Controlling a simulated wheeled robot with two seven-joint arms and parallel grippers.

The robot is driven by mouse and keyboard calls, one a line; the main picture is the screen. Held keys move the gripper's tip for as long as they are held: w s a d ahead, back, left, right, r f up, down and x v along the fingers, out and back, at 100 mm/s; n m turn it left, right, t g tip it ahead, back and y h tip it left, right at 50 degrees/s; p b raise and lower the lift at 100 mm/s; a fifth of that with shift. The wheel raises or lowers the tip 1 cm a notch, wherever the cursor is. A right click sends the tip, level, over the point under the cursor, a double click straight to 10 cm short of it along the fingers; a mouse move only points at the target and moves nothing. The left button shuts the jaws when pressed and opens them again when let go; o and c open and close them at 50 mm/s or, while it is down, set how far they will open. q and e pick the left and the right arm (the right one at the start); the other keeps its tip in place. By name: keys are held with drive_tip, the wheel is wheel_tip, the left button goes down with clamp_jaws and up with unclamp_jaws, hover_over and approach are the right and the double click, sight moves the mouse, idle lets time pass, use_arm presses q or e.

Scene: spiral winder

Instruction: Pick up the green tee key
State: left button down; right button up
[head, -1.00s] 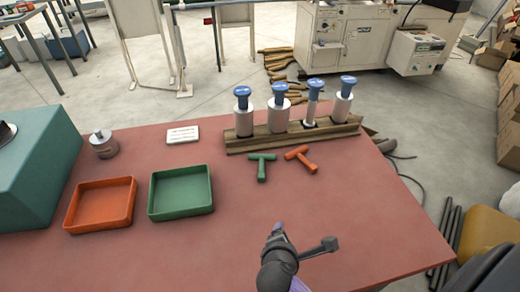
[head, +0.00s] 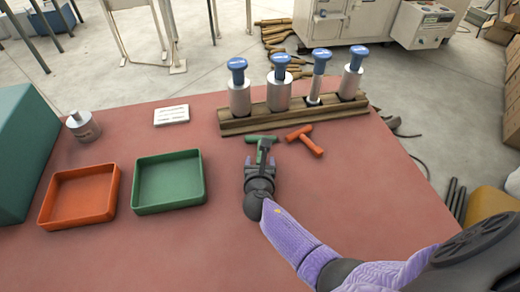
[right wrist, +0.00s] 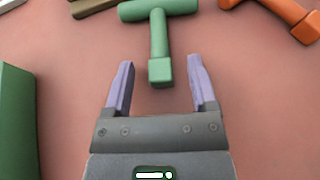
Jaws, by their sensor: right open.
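The green tee key (head: 262,138) lies on the red table in front of the wooden rack. In the right wrist view the green tee key (right wrist: 160,42) has its crossbar at the top and its stem pointing toward my gripper. My right gripper (head: 262,160) is open over the stem end in the head view, hiding part of the stem. In the right wrist view the open fingers of my right gripper (right wrist: 160,85) stand on either side of the stem's lower end, with gaps on both sides. My left gripper is not in view.
An orange tee key (head: 305,140) lies just right of the green one. The wooden rack (head: 290,118) behind holds several blue-topped cylinders. A green tray (head: 203,190) and an orange tray (head: 48,205) are at the left. A white card (head: 171,115) lies behind them.

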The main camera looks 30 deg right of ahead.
clamp_jaws()
idle(0.4)
